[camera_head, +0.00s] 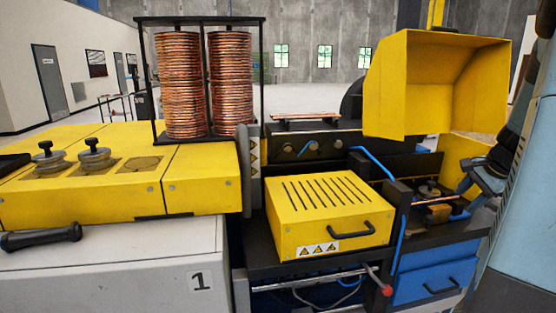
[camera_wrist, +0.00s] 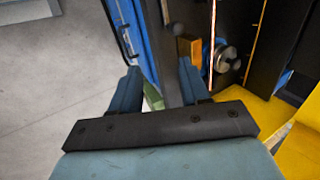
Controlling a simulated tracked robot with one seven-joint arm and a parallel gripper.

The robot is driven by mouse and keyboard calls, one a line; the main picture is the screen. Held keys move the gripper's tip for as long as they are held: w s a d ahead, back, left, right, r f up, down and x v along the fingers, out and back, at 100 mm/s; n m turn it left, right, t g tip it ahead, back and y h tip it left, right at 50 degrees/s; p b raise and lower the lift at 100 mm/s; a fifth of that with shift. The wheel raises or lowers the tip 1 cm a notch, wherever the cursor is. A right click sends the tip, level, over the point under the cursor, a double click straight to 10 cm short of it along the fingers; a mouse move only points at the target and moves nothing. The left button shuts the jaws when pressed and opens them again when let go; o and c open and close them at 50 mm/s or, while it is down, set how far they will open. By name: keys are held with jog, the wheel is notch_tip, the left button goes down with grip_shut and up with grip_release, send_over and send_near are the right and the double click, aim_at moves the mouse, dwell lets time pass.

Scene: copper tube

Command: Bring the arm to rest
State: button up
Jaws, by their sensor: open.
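My gripper (camera_head: 482,180) is at the right in the head view, beside the open bay under the raised yellow hood. In the wrist view my gripper (camera_wrist: 159,70) has its two blue-grey fingers apart, with nothing held between them. A thin copper tube (camera_head: 438,200) lies in the bay, just left of my gripper. A long thin copper-coloured strip (camera_wrist: 212,45) shows right of the fingers in the wrist view, apart from them. Part of my arm fills the right edge of the head view.
The raised yellow hood (camera_head: 435,85) overhangs the bay. Copper coils (camera_head: 182,85) stand in a black rack at the back left. Grey floor (camera_wrist: 45,100) is clear at left in the wrist view.

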jog(key=s+a+r+n, duration=0.3)
jog(key=a+n, duration=0.1)
jog(key=a, duration=0.4)
jog(key=s+a+r+n, duration=0.2)
jog(key=s+a+n, duration=0.2)
jog(key=a, duration=0.5)
jog(key=s+a+r+n, duration=0.3)
jog(key=a+n, duration=0.1)
jog(key=a, duration=0.4)
jog(key=s+a+n, duration=0.4)
jog(key=s+a, duration=0.1)
jog(key=s, duration=0.2)
jog(key=shift+s+f+h, duration=0.15)
jog(key=shift+f+h, duration=0.15)
jog(key=shift+c, duration=0.4)
